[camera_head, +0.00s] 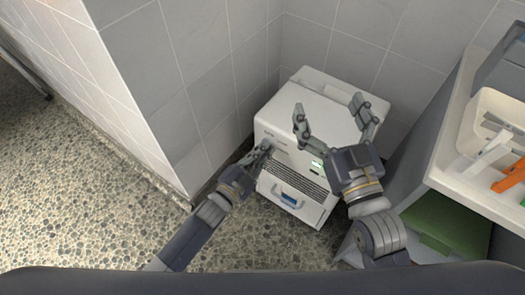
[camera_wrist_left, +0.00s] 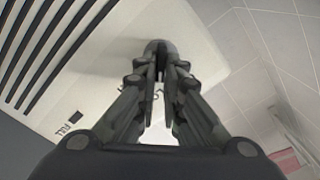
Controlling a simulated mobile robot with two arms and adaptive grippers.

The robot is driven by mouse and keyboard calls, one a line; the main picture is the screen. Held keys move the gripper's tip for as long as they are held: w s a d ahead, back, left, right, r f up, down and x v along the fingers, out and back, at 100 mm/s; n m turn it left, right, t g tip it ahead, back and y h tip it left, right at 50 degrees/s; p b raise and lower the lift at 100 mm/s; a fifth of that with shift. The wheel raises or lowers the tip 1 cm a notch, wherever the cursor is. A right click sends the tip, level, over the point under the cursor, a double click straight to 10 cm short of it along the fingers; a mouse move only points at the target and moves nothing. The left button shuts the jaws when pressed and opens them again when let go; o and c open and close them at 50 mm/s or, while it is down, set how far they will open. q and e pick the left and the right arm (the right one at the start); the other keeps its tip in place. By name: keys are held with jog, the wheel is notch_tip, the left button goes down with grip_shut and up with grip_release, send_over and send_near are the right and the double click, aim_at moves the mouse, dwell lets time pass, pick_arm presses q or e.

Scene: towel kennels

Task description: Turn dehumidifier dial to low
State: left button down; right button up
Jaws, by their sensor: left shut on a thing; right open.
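The white dehumidifier (camera_head: 276,112) stands on the floor in the wall corner, with a dark grille and a blue-marked slot low on its front. My left gripper (camera_head: 263,152) is at the left of its front panel. In the left wrist view the fingers of my left gripper (camera_wrist_left: 160,75) are shut on the dark dial (camera_wrist_left: 157,47). Panel lettering shows partly around the fingers, and the dial's pointer setting is hidden. My right gripper (camera_head: 335,116) is open and empty, in front of the dehumidifier's top in the picture.
Tiled walls (camera_head: 215,60) stand close behind and left of the dehumidifier. The pebbled floor (camera_head: 90,190) at the left is clear.

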pick_arm(q)
jog(key=c, duration=1.7)
grip_release()
jog(key=v, duration=1.2)
